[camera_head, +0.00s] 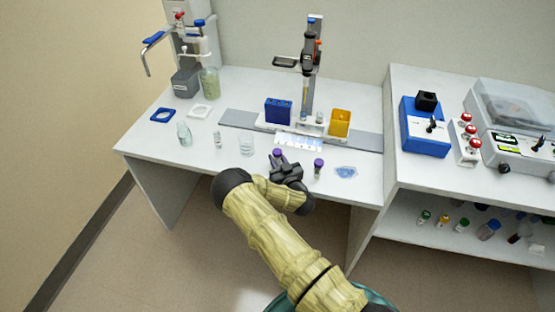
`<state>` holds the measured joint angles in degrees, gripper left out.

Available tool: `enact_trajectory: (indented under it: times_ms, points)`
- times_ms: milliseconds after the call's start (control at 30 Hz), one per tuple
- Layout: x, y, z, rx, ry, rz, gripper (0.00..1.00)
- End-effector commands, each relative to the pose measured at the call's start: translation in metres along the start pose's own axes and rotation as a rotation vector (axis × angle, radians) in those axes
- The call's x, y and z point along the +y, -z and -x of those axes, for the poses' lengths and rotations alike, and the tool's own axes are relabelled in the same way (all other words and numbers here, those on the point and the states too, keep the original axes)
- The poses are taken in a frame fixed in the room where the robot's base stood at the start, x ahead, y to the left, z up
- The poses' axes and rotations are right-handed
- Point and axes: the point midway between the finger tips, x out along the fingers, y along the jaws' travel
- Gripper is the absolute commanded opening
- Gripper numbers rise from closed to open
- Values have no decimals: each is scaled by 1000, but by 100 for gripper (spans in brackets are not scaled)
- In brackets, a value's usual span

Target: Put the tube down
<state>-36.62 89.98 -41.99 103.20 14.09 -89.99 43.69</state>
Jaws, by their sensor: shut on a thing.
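My gripper (281,164) is shut on a tube with a purple cap (278,153) near the front edge of the white bench. The cap shows above the dark fingers. The fingers hide most of the tube's lower part, so I cannot tell whether it touches the bench top. A second purple-capped tube (318,168) stands upright on the bench just right of my gripper, apart from it.
A clear beaker (246,147), a small vial (217,139) and a bottle (184,134) stand to the left. A blue patch (346,172) lies to the right. Behind are a white plate (298,142), a blue box (278,111) and a yellow box (340,122).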

Motion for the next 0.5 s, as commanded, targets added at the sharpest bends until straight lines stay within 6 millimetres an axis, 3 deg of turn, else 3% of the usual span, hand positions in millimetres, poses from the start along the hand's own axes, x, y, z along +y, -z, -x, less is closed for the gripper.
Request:
enact_trajectory:
  times_ms: [200, 233, 300, 333, 500]
  points:
    - [0, -3, 0, 0, -1, 0, 2]
    - [0, -2, 0, 0, 0, 0, 28]
    - [0, -2, 0, 0, 0, 0, 42]
    - [0, -2, 0, 0, 0, 0, 46]
    - [0, -2, 0, 0, 0, 0, 46]
